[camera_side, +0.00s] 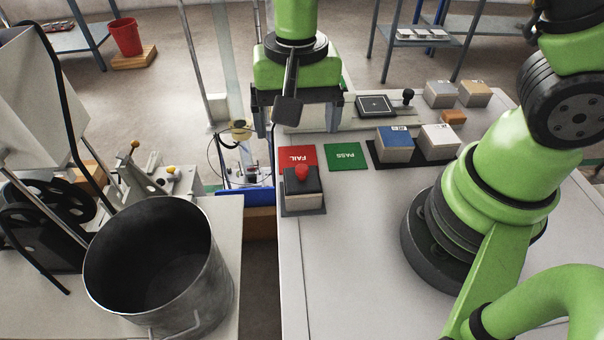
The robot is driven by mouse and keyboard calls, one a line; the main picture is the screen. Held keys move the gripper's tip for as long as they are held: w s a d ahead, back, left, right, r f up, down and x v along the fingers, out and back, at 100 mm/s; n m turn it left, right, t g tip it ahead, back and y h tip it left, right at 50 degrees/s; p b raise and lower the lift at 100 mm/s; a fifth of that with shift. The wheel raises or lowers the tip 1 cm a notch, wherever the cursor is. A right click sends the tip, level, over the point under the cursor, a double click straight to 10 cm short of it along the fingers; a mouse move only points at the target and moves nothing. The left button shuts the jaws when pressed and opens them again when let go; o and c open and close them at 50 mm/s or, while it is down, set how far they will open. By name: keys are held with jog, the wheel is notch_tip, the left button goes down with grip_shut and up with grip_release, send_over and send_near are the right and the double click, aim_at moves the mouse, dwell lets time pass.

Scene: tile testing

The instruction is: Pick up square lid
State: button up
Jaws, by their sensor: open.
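A dark square top (290,185) with a red knob (302,172) sits on a pale block at the table's left edge; it looks like the square lid. The block stands on a dark mat (303,212). My gripper (298,122) points down over the table's far left part, higher in the picture than the lid and apart from it. Its two fingers are spread wide with nothing visible between them. A dark part hanging in front of the gripper hides some of the space between the fingers.
A red FAIL card (297,155) and a green PASS card (346,156) lie behind the lid. Blue-topped (395,140) and white (439,141) blocks stand on a dark tray to the right. A black square plate (376,105) is farther back. The front table surface is clear.

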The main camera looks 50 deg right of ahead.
send_over(302, 169)
jog(key=f, duration=0.4)
jog(key=shift+w+a+f, duration=0.2)
jog(key=shift+w+f, duration=0.05)
jog(key=shift+f, duration=0.05)
jog(key=f, duration=0.5)
jog(key=shift+s+d+f, duration=0.25)
jog(key=shift+f, duration=0.05)
jog(key=shift+c, duration=0.2)
jog(key=c, duration=1)
